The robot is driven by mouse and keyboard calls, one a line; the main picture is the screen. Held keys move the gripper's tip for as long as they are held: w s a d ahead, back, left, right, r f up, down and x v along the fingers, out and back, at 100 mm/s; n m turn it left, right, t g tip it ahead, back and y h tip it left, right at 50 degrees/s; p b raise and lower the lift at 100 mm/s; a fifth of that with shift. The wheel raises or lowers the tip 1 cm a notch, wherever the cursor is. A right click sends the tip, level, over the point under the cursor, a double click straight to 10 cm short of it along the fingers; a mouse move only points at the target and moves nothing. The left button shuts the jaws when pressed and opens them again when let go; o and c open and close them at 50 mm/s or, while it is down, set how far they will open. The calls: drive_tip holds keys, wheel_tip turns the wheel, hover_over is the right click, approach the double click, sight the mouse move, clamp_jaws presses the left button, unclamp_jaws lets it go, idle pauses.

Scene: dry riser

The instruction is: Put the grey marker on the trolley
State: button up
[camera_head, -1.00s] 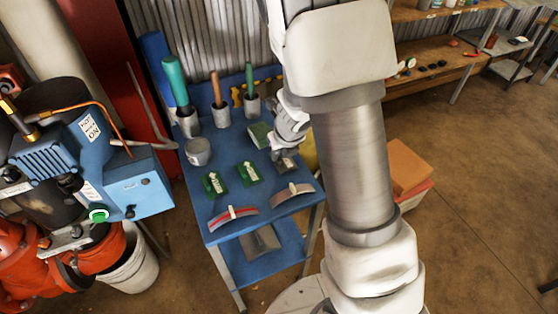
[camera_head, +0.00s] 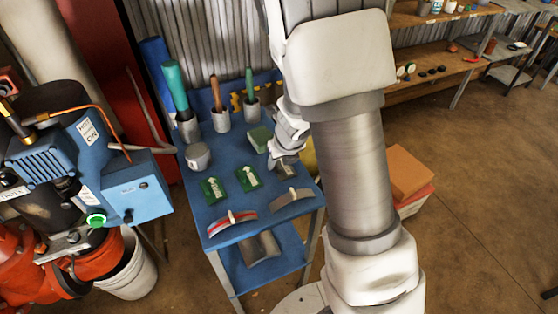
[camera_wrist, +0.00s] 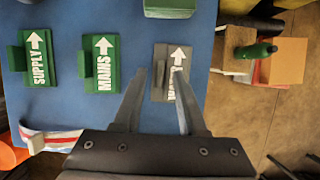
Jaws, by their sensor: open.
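The grey marker (camera_wrist: 172,72), a flat plate with a white arrow and lettering partly hidden by a finger, lies on the blue trolley top (camera_wrist: 75,17) in the wrist view. It is to the right of the green MAINS marker (camera_wrist: 102,62) and the green SUPPLY marker (camera_wrist: 38,57). In the head view my gripper (camera_head: 283,166) is low at the trolley's right side, largely covering the grey marker.
Pots with tool handles (camera_head: 220,117) stand at the trolley's back, beside a grey pot (camera_head: 197,157). Two curved gauge-like pieces, one red and white (camera_head: 232,224), lie at the front. Blue machinery (camera_head: 135,195) stands close left. Orange boxes (camera_head: 410,172) stand right.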

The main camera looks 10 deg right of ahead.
drive_tip(key=s+d+r+m+t+h+p, duration=0.1)
drive_tip(key=s+d+r+m+p, duration=0.15)
drive_tip(key=r+m, duration=0.55)
drive_tip(key=s+d+r+m+t+h+p, duration=0.1)
drive_tip(key=d+r+m+t+h+p, duration=0.3)
drive_tip(key=r, duration=0.7)
drive_tip(key=s+d+r+m+g+y+p, duration=0.1)
drive_tip(key=s+d+r+m, duration=0.1)
drive_tip(key=r+m, duration=0.65)
drive_tip(key=s+a+r+m+g+y, duration=0.1)
drive_tip(key=s+a+r+m, duration=0.1)
drive_tip(key=s+m, duration=0.6)
drive_tip(key=s+a+r+m+g+y, duration=0.1)
drive_tip(key=s+a+r+m+y, duration=0.1)
drive_tip(key=s+a+m, duration=0.3)
drive_tip(key=s+r+m, duration=0.1)
drive_tip(key=s+m, duration=0.3)
drive_tip(key=shift+a+r+m+g, duration=0.15)
drive_tip(key=shift+a+m+g, duration=0.15)
drive_tip(key=shift+m+g, duration=0.1)
drive_tip(key=shift+a, duration=0.15)
